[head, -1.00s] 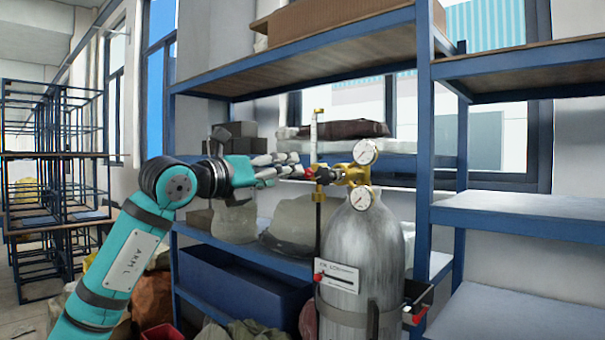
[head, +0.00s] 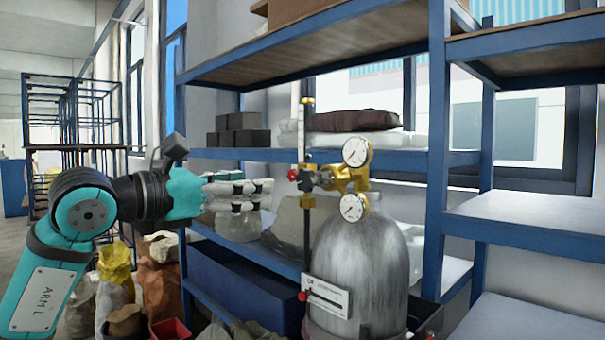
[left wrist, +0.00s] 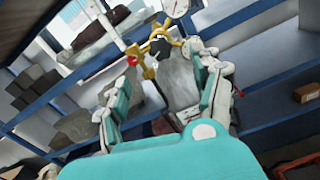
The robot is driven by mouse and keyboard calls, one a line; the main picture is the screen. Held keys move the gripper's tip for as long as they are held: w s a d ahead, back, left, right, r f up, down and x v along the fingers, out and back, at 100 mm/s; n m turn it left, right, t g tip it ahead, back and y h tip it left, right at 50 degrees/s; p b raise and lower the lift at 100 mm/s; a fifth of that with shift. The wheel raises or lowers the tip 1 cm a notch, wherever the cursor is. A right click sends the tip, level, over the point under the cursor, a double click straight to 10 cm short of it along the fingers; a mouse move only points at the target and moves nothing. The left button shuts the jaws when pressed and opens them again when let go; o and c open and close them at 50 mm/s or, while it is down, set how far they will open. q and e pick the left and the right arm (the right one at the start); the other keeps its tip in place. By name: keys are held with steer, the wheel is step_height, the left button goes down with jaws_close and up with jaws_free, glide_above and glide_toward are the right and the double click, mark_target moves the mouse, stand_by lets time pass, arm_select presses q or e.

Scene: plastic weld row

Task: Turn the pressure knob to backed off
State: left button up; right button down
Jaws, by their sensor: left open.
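The gas regulator (head: 345,178) is a brass body on top of a grey cylinder (head: 360,265), with two round white gauges (head: 356,151). A dark knob (head: 306,181) sits at the regulator's left end, with a small red part (head: 292,174) beside it. In the left wrist view the black knob (left wrist: 160,48) shows in front of the brass, between the fingers. I cannot read its setting. My left gripper (head: 267,192) is open and empty, left of the knob and pointing at it, with a visible gap. It also shows in the left wrist view (left wrist: 165,52). My right gripper is not in view.
Blue shelving (head: 435,130) stands behind and right of the cylinder. A blue bin (head: 245,290) is on the lower shelf, with sacks (head: 160,285) on the floor at left. A label (head: 327,296) hangs on the cylinder.

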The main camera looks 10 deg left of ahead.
mark_target(303, 180)
arm_select(q)
steer(key=p+x, duration=0.3)
steer(key=x, duration=0.9)
steer(key=shift+w+p, duration=0.1)
steer(key=shift+p, duration=0.3)
steer(key=shift+w+d, duration=0.4)
steer(key=shift+w, duration=0.1)
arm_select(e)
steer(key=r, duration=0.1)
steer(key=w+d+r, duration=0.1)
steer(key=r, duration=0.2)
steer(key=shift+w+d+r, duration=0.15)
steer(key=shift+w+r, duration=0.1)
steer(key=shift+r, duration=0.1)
